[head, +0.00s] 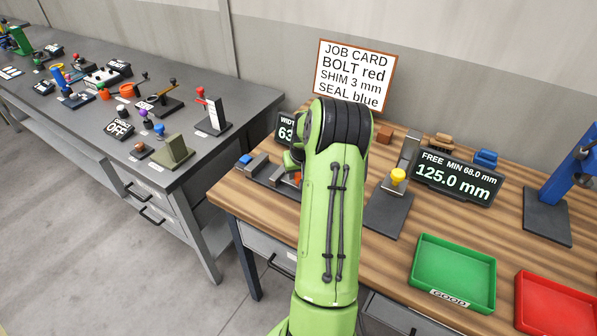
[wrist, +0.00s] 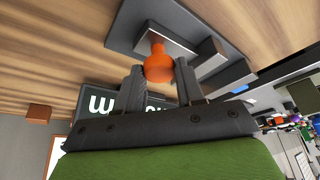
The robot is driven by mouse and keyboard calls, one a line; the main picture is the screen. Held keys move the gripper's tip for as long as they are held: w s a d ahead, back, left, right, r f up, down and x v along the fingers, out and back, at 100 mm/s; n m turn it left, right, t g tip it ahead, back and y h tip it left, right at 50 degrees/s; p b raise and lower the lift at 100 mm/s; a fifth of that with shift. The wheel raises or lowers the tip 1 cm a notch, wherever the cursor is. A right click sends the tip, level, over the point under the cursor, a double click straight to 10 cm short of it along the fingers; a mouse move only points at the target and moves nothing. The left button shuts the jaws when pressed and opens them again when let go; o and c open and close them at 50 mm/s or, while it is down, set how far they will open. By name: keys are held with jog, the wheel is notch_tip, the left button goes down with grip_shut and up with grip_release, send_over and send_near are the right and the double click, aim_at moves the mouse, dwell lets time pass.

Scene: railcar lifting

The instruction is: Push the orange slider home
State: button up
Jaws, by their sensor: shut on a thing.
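The orange slider (wrist: 157,66) shows as an orange knob in the wrist view, on a dark base plate (wrist: 124,32) beside grey metal blocks (wrist: 210,50). My gripper (wrist: 159,76) has one finger on each side of the knob and is shut on it. In the head view only a small orange part (head: 297,177) shows at the left edge of my green arm. My arm hides the gripper and much of the fixture there. A grey block (head: 257,166) and a small blue piece (head: 245,159) on the fixture stay visible.
A width display (head: 286,128), partly covered, stands behind the fixture. To the right are a yellow-knobbed fixture (head: 398,176), a "FREE" display (head: 455,178), a green tray (head: 453,238), a red tray (head: 585,280) and a blue stand (head: 560,190). A cluttered grey bench (head: 235,105) is at left.

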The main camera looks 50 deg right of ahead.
jog(key=shift+w+a, duration=0.15)
jog(key=shift+w, duration=1.35)
grip_shut()
jog(key=o, duration=1.1)
grip_release()
jog(key=shift+s+r, duration=0.1)
jog(key=v, duration=1.5)
jog(key=shift+a+r, duration=0.15)
jog(key=shift+r, duration=0.1)
jog(key=shift+s, duration=0.1)
